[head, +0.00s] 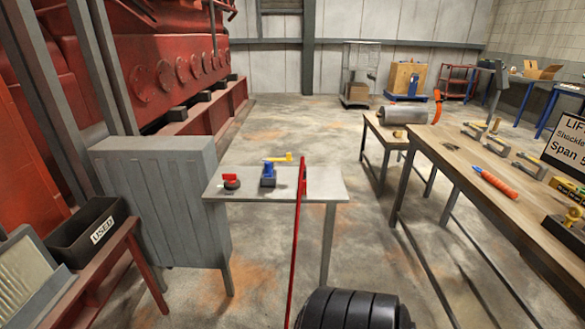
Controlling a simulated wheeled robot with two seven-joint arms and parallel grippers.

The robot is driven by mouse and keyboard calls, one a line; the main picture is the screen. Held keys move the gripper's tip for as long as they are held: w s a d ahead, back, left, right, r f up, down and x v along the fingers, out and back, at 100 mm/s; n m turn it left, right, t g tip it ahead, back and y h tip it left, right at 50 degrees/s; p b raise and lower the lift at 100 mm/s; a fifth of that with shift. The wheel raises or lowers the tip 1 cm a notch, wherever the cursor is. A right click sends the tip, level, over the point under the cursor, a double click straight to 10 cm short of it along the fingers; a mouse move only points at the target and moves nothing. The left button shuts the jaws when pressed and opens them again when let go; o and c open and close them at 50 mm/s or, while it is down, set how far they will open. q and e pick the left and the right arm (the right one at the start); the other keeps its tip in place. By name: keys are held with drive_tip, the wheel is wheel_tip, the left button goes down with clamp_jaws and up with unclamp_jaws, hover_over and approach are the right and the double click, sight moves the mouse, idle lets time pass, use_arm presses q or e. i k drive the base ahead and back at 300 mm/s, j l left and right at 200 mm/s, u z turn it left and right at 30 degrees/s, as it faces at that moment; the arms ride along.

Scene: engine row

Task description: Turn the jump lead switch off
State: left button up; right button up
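A small grey metal table (325,189) stands ahead, a little left of the picture's middle. On its left part is a small red-topped knob on a dark base (231,182), which looks like a switch; its setting is too small to read. Beside it to the right stands a blue device (268,176) with a yellow handle pointing right. A red upright piece (302,180) is at the table's right part, and a long thin red bar or lead (296,245) runs down from there. I cannot tell which piece is the jump lead switch. Neither of my grippers is in view.
A grey ribbed cabinet (172,205) adjoins the table's left side. A black bin marked USED (88,232) is at lower left. A wooden bench (470,170) with tools fills the right. A black ribbed round object (350,310) is at bottom centre. Open floor lies behind the table.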

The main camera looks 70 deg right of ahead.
sight(232, 178)
drive_tip(key=z, duration=1.7)
